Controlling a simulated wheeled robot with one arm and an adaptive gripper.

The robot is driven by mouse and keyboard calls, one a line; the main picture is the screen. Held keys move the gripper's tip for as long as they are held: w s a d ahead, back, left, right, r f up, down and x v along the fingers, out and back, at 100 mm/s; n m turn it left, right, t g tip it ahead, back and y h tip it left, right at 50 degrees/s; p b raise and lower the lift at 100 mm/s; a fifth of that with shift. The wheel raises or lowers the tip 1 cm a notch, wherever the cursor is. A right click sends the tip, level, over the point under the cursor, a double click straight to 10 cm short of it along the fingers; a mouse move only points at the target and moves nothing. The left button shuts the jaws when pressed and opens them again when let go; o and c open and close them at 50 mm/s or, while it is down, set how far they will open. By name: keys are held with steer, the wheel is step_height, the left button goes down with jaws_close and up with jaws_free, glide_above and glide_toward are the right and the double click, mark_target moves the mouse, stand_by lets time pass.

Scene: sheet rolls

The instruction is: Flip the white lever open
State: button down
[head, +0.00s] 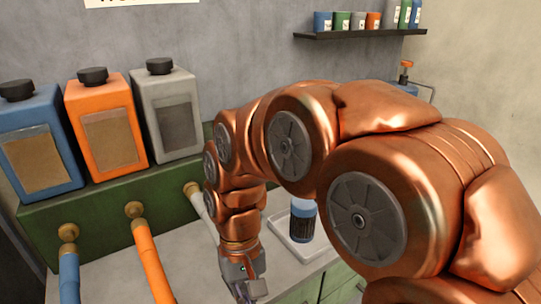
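The white lever (203,206) sticks out from a brass pivot on the front of the green unit, below the grey bottle. It slants down and toward me, and its lower end is hidden behind my arm. My gripper (246,288) hangs at the bottom middle of the head view, lower and to the right of the visible part of the white lever. The gripper is small and partly cut by the frame edge, so I cannot tell whether its fingers are open or shut, or whether it touches the lever.
An orange lever (151,262) and a blue lever (69,277) stand to the left on the green unit (95,215). Blue (40,145), orange (107,130) and grey (172,118) bottles rest above. A dark blue container (302,220) stands on a white tray (287,246) right of my forearm.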

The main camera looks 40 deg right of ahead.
steer(key=w+d+r+m+y+p, duration=0.1)
steer(key=w+d+r+m+p, duration=0.25)
steer(key=w, duration=0.35)
steer(key=w+d+r+m+t+y+p, duration=0.1)
steer(key=w+d+r+m+y+p, duration=0.1)
steer(key=w+d+r+p, duration=0.25)
steer(key=w+d+r+m+y+p, duration=0.1)
steer(key=w+d+r+m+p, duration=0.15)
steer(key=w+r, duration=0.4)
steer(key=w+d+m+t+y+p, duration=0.1)
steer(key=w+d+m+p, duration=0.15)
steer(key=d, duration=0.55)
steer(key=w+d+m+t+p, duration=0.15)
steer(key=d+m, duration=0.25)
steer(key=d, duration=0.4)
steer(key=w+d+m+t+y+p, duration=0.1)
steer(key=w+d+m+p, duration=0.2)
steer(key=d, duration=0.5)
steer(key=a+f, duration=0.6)
steer(key=a, duration=0.3)
steer(key=shift+w+f+m, duration=0.25)
steer(key=shift+f+m, duration=0.05)
steer(key=shift+m, duration=0.05)
